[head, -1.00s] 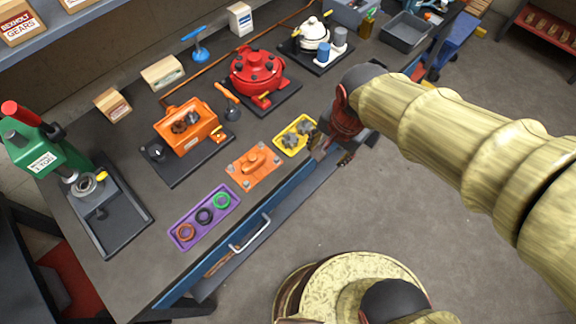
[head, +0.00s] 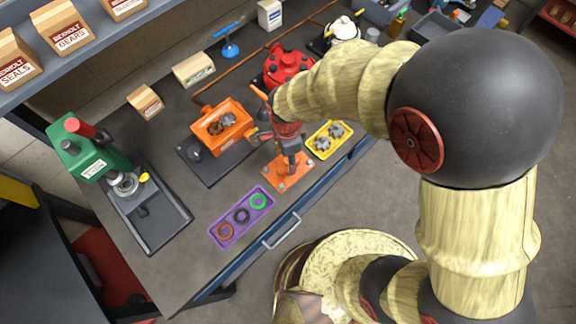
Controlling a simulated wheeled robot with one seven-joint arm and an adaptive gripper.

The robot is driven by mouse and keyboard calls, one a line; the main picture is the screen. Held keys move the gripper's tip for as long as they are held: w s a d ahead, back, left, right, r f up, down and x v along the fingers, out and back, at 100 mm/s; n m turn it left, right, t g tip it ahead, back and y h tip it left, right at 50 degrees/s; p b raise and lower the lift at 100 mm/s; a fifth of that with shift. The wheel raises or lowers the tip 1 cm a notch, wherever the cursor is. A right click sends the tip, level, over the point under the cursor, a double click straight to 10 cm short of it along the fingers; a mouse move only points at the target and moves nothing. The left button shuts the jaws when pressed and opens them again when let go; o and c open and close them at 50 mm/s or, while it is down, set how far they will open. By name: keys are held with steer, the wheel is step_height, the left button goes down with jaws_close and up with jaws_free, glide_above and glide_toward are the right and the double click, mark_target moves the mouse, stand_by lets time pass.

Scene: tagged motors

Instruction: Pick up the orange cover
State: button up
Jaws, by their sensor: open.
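The orange cover (head: 283,183) is a flat orange plate with grey corner pieces, lying on the dark workbench near its front edge. My gripper (head: 290,165) is above the cover in the head view, pointing down at its middle. It is open and holds nothing that I can see. It hides the cover's raised central handle, so I cannot tell whether the fingers are around or touching it.
A yellow tray of gears (head: 331,139) is close on the right, and a purple tray of rings (head: 242,216) on the left. An orange open housing (head: 222,127) sits behind. A green press (head: 88,155) stands far left. A drawer handle (head: 281,231) is below the front edge.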

step_height(320, 180, down, 4)
steer(key=shift+w+d+r, duration=0.15)
steer(key=shift+r, duration=0.05)
steer(key=c, duration=0.3)
steer(key=c, duration=1)
jaws_close()
steer(key=shift+r, duration=0.1)
